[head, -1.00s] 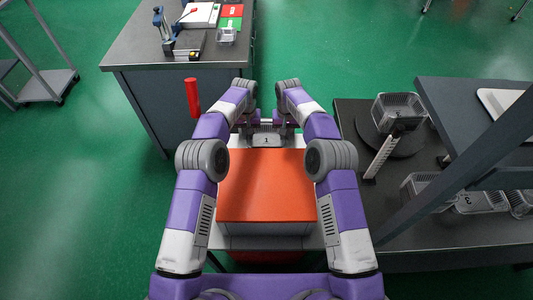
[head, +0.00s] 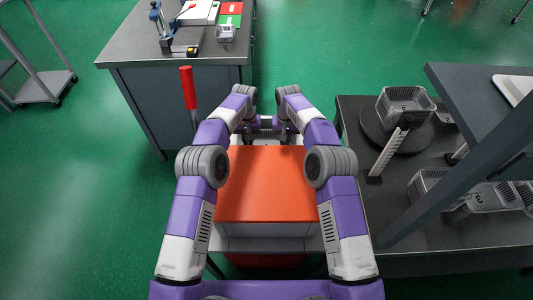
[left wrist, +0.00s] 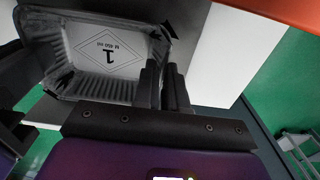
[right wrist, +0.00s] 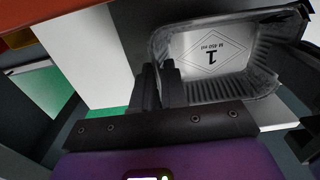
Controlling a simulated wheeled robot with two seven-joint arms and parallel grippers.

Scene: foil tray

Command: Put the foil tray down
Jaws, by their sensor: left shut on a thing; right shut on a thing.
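The foil tray (head: 264,141) is a grey ribbed container with a white lid or label marked "1". It is just beyond the orange-topped box in the head view, partly hidden by my arms. Its walls show in the left wrist view (left wrist: 62,78) and the right wrist view (right wrist: 200,88). My left gripper (head: 249,130) is shut on the tray's rim on one side; its fingers (left wrist: 165,85) are together. My right gripper (head: 282,130) is shut on the opposite side; its fingers (right wrist: 158,85) are together too. What lies directly under the tray is hidden.
The orange-topped box (head: 265,185) stands between my arms. A dark bench (head: 365,230) at right bears a round turntable (head: 373,135), a ribbed tray (head: 404,103) and more trays (head: 490,196). A grey counter (head: 130,45) with tools and a red-handled post (head: 187,88) are at left.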

